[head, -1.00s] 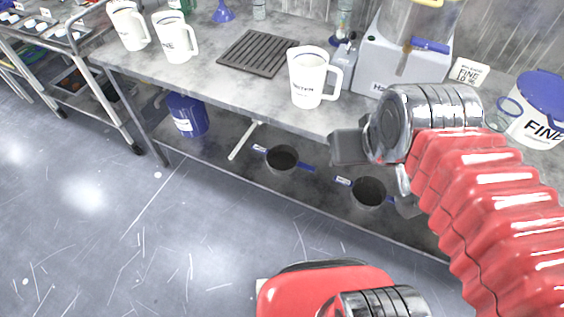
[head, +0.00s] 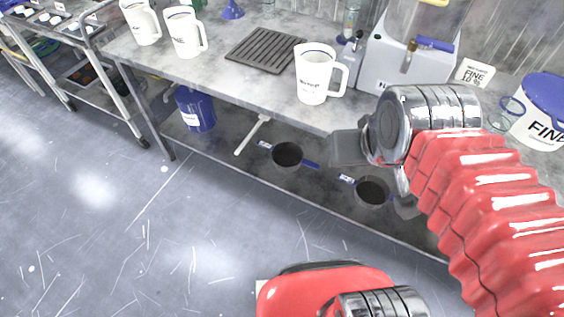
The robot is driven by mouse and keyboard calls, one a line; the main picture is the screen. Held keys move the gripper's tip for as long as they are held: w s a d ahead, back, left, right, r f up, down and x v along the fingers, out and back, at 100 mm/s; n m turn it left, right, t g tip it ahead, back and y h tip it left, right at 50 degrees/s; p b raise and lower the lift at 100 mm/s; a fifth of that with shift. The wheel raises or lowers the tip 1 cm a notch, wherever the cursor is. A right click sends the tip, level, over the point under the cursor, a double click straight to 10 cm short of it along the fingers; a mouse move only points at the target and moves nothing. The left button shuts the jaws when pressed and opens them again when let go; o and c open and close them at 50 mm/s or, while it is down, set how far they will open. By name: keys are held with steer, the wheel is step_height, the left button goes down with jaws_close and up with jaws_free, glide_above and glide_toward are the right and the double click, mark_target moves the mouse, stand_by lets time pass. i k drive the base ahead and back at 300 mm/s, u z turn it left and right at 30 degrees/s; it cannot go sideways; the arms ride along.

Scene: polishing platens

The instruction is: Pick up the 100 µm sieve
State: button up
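Two dark round sieves with blue handles lie on the lower shelf under the bench. One sieve (head: 287,155) is left of my gripper, and the other sieve (head: 372,191) is below it. Their labels are too small to read, so I cannot tell which is the 100 µm one. My gripper (head: 350,148) is at the end of the red-sleeved arm, in front of the bench edge and apart from both sieves. A grey finger shows at its left, but the opening between the fingers is not clear.
The bench top (head: 235,82) carries a white jug (head: 313,80), a dark grate (head: 266,49), a machine (head: 408,68) and a bucket (head: 541,118). A blue container (head: 196,110) and a pale bar (head: 252,135) are at the lower shelf. The floor at left is clear.

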mark_target(287, 156)
steer(key=u, duration=0.3)
steer(key=k, duration=0.8)
steer(key=u, duration=0.55)
steer(key=k, duration=0.5)
steer(key=u, duration=0.75)
steer(key=i, duration=1.75)
steer(key=z, duration=0.6)
steer(key=i, duration=0.65)
steer(key=z, duration=0.45)
